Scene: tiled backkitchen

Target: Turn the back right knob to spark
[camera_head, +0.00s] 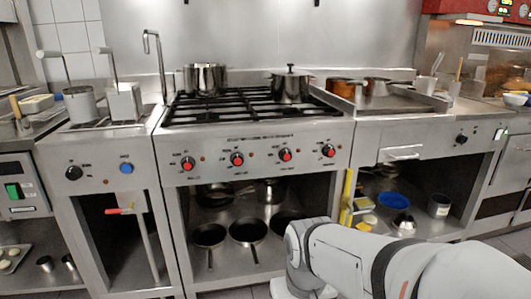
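The stove (260,142) stands in the middle, with a black-grated top and a steel front panel. The panel bears a row of several red-and-black knobs: the far left one (188,163), the second from left (237,159), the third (285,155) and the far right one (328,151). The small markings beside them are too fine to read, so I cannot tell which one is the back right knob or its setting. My arm reaches in from the lower right, below the panel and apart from the knobs. My gripper is not visible.
A lidded pot (291,87) and a wide pot (205,79) stand on the grates. Pans (248,232) fill the open shelf below. The left unit has a black knob (74,173) and a blue knob (127,168). A griddle (385,102) stands right. The panel front looks clear.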

